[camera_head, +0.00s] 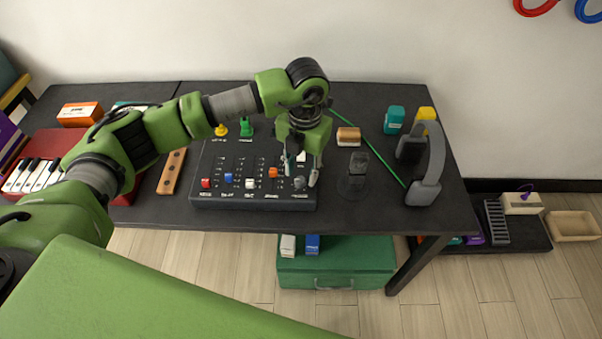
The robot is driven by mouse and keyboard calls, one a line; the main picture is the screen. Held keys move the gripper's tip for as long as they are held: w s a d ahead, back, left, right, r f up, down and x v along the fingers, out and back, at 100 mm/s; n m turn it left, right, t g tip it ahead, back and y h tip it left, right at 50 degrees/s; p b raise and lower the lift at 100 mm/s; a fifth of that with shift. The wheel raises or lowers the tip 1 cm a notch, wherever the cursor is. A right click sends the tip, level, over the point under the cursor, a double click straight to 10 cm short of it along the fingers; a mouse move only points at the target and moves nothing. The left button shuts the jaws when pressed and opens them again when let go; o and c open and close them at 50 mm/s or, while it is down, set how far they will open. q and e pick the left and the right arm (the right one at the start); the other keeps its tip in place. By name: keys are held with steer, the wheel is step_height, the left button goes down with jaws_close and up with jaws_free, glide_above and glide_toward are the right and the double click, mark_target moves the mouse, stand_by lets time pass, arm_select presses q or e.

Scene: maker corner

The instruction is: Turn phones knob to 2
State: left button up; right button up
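A dark mixer panel (230,192) lies on the black table, with coloured slider caps along its front and small knobs at its back. My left gripper (299,170) comes down over the panel's right end, its fingers apart. A white cap or knob (301,156) shows between the fingers, and a grey cap (299,183) lies just in front of them. I cannot tell whether either finger touches them. The panel lettering is too small to read, so I cannot tell which knob is phones or its setting. My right gripper is out of view.
A yellow knob (220,131) and a green knob (246,129) stand at the panel's back. Right of it are a dark stand (355,178), a wood-coloured block (348,136), a green rod (370,151) and grey headphones (430,166). A red keyboard (42,148) is left.

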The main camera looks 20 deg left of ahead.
mark_target(303, 179)
arm_select(q)
step_height(303, 179, up, 10)
steer(key=shift+d, duration=0.15)
stand_by(0.5)
